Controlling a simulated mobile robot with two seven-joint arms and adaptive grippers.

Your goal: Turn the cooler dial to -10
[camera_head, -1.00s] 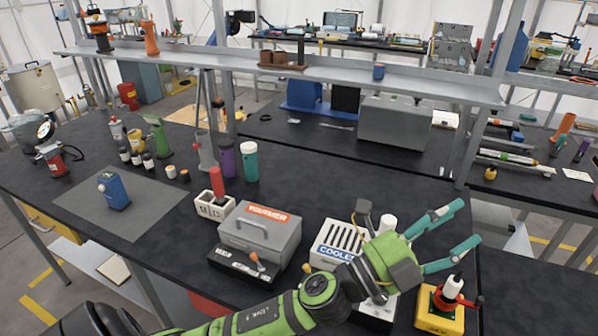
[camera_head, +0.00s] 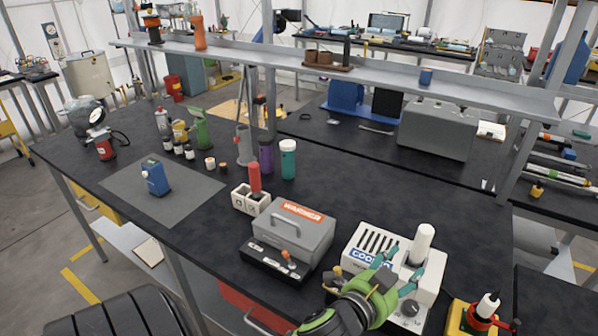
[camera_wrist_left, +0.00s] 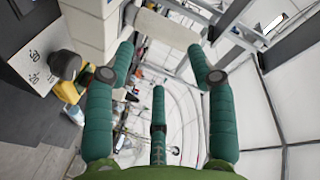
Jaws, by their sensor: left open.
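The white cooler (camera_head: 352,262) stands at the front right of the black bench, with slots on top and a blue "COOLER" label. Its dark dial (camera_head: 410,308) is on the front panel, right of my left gripper. My left gripper (camera_head: 397,268) is open and empty, in front of the cooler's face, its teal fingers reaching toward the white cylinder (camera_head: 423,243) on top. In the left wrist view the dial (camera_wrist_left: 65,65) is at the left, outside the open fingers (camera_wrist_left: 165,75). My right gripper does not show.
The grey warmer (camera_head: 292,233) stands close left of the cooler. A yellow-based item (camera_head: 462,320) with a small white bottle stands close to the right. Behind the cooler the bench is clear up to the grey case (camera_head: 437,130).

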